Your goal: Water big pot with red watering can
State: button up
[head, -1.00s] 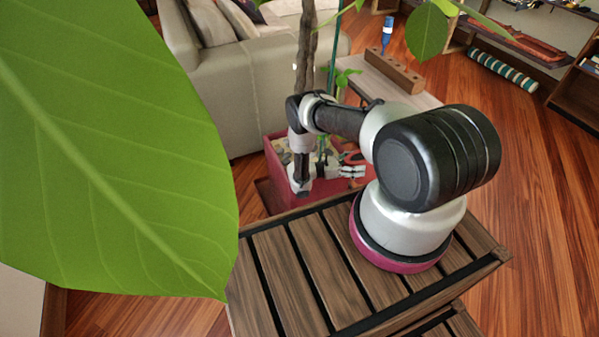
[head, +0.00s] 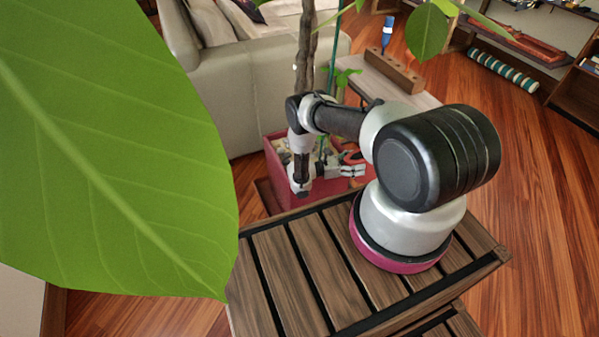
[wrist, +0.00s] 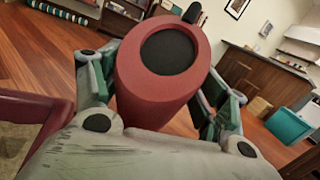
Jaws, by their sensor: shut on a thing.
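The big pot is a square red planter (head: 325,194) beyond the wooden slatted stand, with a thick trunk (head: 305,50) rising from it. Its rim (wrist: 38,108) shows at the left of the wrist view. My gripper (wrist: 162,85) is shut on the red watering can (wrist: 135,90), with a finger on each side of its round body. The can's dark round opening (wrist: 167,52) faces the wrist camera. In the head view my gripper (head: 345,171) is by the pot's right side, and only a small red part of the can (head: 352,157) shows. The can's spout cannot be made out.
A large green leaf (head: 110,150) covers the left of the head view. A sofa (head: 240,90) stands behind the pot. A low bench (head: 400,85) with a wooden block and blue bottle is behind my arm. Open floor (head: 530,200) lies right.

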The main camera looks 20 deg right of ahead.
jog(key=shift+r, duration=0.2)
jog(key=shift+r, duration=0.15)
dwell(0.3)
jog(key=shift+w+a+r+h, duration=0.15)
jog(key=shift+a+r+h, duration=0.05)
jog(key=shift+r+h, duration=0.35)
dwell(1.4)
dwell(0.3)
jog(key=f+y, duration=0.1)
jog(key=f, duration=0.1)
jog(key=f+y, duration=0.2)
jog(key=f, duration=0.1)
jog(key=f+m+t+y, duration=0.1)
jog(key=f+y, duration=0.1)
jog(key=shift+s+d+f+y, duration=0.2)
jog(key=shift+d+f+y, duration=0.05)
jog(key=shift+d+f, duration=0.05)
jog(key=s+d+r, duration=0.1)
jog(key=d, duration=0.1)
jog(key=s+d+r, duration=0.1)
jog(key=d, duration=0.1)
jog(key=s+d+r, duration=0.1)
jog(key=d+r, duration=0.1)
jog(key=d, duration=0.1)
jog(key=shift+s, duration=0.3)
